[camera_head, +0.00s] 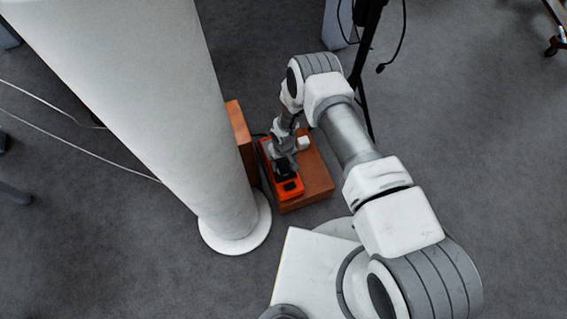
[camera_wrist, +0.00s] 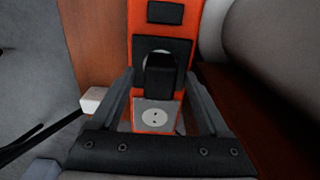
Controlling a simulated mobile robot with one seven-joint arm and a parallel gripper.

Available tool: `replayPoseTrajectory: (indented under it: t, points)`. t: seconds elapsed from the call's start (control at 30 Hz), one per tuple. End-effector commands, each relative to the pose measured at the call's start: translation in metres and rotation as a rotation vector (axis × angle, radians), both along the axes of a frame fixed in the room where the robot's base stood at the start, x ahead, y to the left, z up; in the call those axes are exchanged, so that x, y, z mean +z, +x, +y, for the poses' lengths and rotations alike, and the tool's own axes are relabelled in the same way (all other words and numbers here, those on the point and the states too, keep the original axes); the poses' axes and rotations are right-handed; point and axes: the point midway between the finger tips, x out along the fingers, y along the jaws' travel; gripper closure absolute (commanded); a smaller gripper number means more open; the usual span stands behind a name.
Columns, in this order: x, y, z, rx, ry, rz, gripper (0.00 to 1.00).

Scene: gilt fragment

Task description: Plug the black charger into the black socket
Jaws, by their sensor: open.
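The black charger (camera_wrist: 159,74) is a dark block in the middle of the wrist view, between the two fingers of my gripper (camera_wrist: 160,80). The fingers are open, with a gap on both sides of it. I cannot tell whether the charger is seated in that socket. A light grey round socket (camera_wrist: 155,115) lies below it. In the head view my gripper (camera_head: 284,150) is over the orange strip (camera_head: 296,191), and mostly hides the charger.
A smaller black socket (camera_wrist: 165,12) is higher on the strip. A brown panel (camera_head: 240,140) and a thick white column (camera_head: 150,100) stand close on the left.

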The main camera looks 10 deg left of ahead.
Motion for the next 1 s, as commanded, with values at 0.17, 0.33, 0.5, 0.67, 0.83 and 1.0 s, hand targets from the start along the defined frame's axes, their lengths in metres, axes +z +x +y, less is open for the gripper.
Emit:
replayPoseTrajectory:
  t: [0.17, 0.33, 0.5, 0.67, 0.83, 1.0]
  points:
    - [0.005, 0.001, 0.000, 0.000, 0.001, -0.001, 0.21]
    - [0.031, 0.001, 0.001, 0.001, 0.000, -0.002, 0.21]
    - [0.073, 0.001, 0.001, -0.001, 0.001, -0.003, 0.21]
    - [0.112, 0.001, 0.000, 0.000, 0.000, -0.002, 0.21]
    - [0.147, 0.001, 0.000, 0.000, 0.001, -0.002, 0.21]
    - [0.167, 0.000, 0.000, 0.000, 0.000, 0.000, 0.21]
